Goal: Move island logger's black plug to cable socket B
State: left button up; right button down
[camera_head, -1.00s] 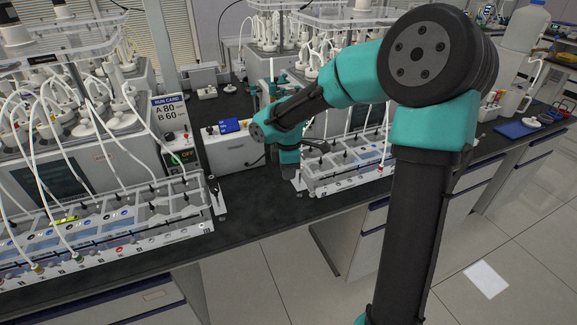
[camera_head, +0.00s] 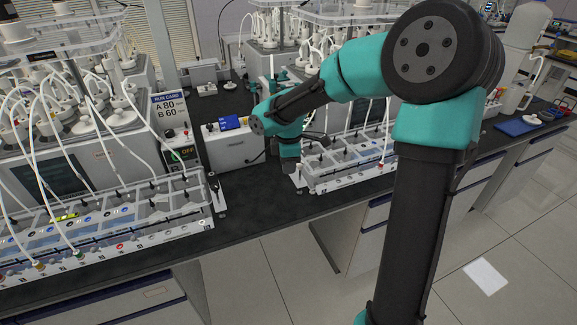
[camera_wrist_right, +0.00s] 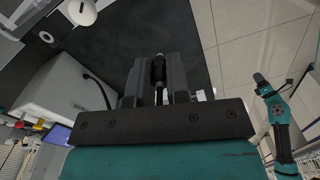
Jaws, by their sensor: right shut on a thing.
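The island logger (camera_head: 232,150) is a white box with a blue-topped panel, on the dark bench between the two reactor rigs. In the right wrist view its white body (camera_wrist_right: 58,95) is at the left, with a black cable (camera_wrist_right: 98,85) curving beside it. My right gripper (camera_head: 290,180) points down over the bench, right of the logger; its fingertips are hard to see there. In the right wrist view my right gripper (camera_wrist_right: 160,85) is shut on the slim black plug (camera_wrist_right: 158,70). My left gripper is not in view. I cannot tell which socket is B.
A rig with a white-edged tray (camera_head: 100,235) and many tubes stands left. Another tray (camera_head: 345,175) is close to the right of my gripper. A run card (camera_head: 170,112) reads A 80, B 60. The bench front (camera_head: 250,205) between the trays is clear.

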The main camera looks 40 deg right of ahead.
jog(key=shift+r, duration=1)
jog(key=shift+w, duration=0.1)
